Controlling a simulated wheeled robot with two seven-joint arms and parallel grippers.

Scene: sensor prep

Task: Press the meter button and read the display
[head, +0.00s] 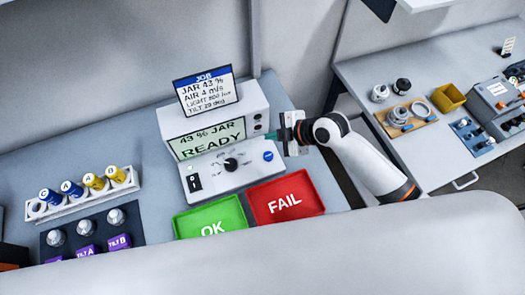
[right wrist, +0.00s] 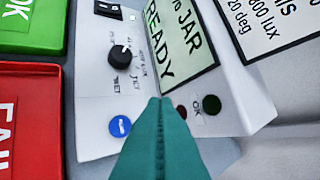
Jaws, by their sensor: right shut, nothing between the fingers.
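The white meter (head: 222,172) stands on the left bench, with a dark knob (head: 230,164) on its sloped front. Its green-lit display (head: 207,139) reads "43 % JAR READY". A round blue button (head: 268,156) is at the panel's right end and also shows in the right wrist view (right wrist: 120,126). My right gripper (head: 274,135) is shut and empty at the meter's right end, above the button in the picture. In the right wrist view its teal fingertips (right wrist: 166,103) lie beside the button, apart from it in the picture. My left gripper is out of view.
A green OK tray (head: 211,217) and red FAIL tray (head: 285,198) lie in front, empty. A rack (head: 83,193) of several capped vials is left. Another bench (head: 428,150) is right.

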